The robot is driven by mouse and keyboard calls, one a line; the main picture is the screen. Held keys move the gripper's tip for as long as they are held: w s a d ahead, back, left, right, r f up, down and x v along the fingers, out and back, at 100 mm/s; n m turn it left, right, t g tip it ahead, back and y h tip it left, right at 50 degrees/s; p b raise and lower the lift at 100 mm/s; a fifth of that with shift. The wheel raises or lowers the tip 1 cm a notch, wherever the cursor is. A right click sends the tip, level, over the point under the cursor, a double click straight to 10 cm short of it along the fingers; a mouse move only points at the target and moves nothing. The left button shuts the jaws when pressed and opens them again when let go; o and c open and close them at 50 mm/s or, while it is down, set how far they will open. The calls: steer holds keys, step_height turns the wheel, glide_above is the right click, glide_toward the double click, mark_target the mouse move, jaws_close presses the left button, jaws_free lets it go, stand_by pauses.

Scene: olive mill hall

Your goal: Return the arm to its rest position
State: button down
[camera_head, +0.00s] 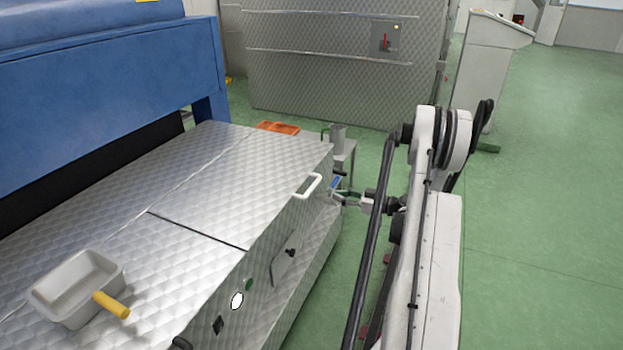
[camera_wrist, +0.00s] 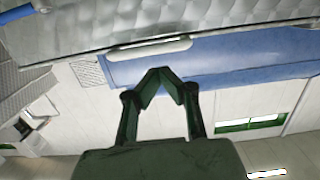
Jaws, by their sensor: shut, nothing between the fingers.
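My arm (camera_head: 430,220) rises at the right of the head view, beside the quilted metal machine. My gripper (camera_wrist: 162,72) shows in the wrist view with its dark fingers drawn together at the tips, with nothing between them. In the head view the gripper end is small and partly hidden near the white handle (camera_head: 308,186) at the machine's right side. I cannot tell there whether it touches anything.
The metal machine top (camera_head: 240,175) bears a white scoop (camera_head: 70,290) with a yellow handle. A blue machine (camera_head: 110,80) stands at left, a quilted cabinet (camera_head: 330,80) behind and a console (camera_head: 485,70) at back right. Green floor (camera_head: 540,220) is clear at right.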

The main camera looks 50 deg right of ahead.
steer(key=w+a+r+m+g, duration=0.1)
steer(key=w+a+r+g, duration=0.3)
steer(key=a+r, duration=0.55)
steer(key=w+a+r+m+g, duration=0.15)
steer(key=w+a+r, duration=0.45)
steer(key=a, duration=0.6)
steer(key=s+a+r+g+h, duration=0.1)
steer(key=s+a+r, duration=0.15)
steer(key=a, duration=0.45)
steer(key=s+a+r+g+h, duration=0.15)
steer(key=a+r, duration=0.25)
steer(key=a, duration=0.4)
steer(key=s+a+r+m+g+h, duration=0.1)
steer(key=s+a+h, duration=0.1)
steer(key=s+a, duration=0.8)
steer(key=s+a+r+m+h, duration=0.1)
steer(key=s+a, duration=0.5)
steer(key=s, duration=0.7)
step_height(320, 180, up, 14)
steer(key=p, duration=1.4)
steer(key=shift+s+r+n, duration=0.1)
steer(key=shift+n, duration=0.15)
